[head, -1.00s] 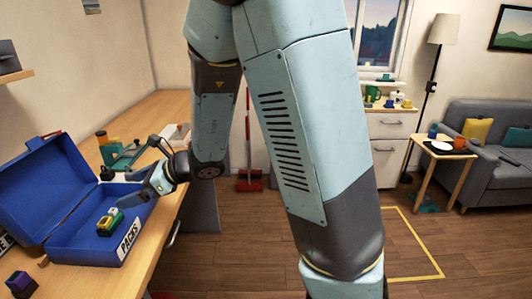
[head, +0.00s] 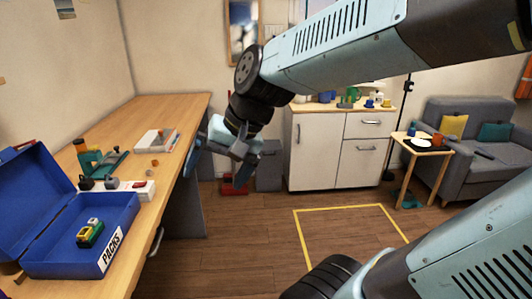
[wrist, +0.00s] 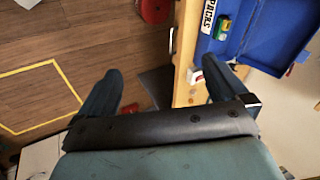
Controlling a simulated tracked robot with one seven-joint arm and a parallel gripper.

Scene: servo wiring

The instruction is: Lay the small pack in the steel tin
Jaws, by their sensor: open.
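My gripper (head: 222,160) hangs open and empty past the bench's right edge, to the right of the blue case. In the wrist view its two fingers (wrist: 163,82) are spread with nothing between them. A small green and yellow pack (head: 89,236) lies inside the open blue case (head: 62,266) labelled PACKS. A smaller light-topped piece shows at its upper end; I cannot tell whether it is separate. The case also shows at the upper right of the wrist view (wrist: 262,62). I cannot make out a steel tin in either view.
The wooden bench (head: 165,110) holds a green tool (head: 98,160), a white and red item (head: 140,188) and a pale box (head: 156,140). A white cabinet (head: 340,150) and a small side table (head: 427,146) stand beyond. A yellow-marked floor square (head: 350,207) is clear.

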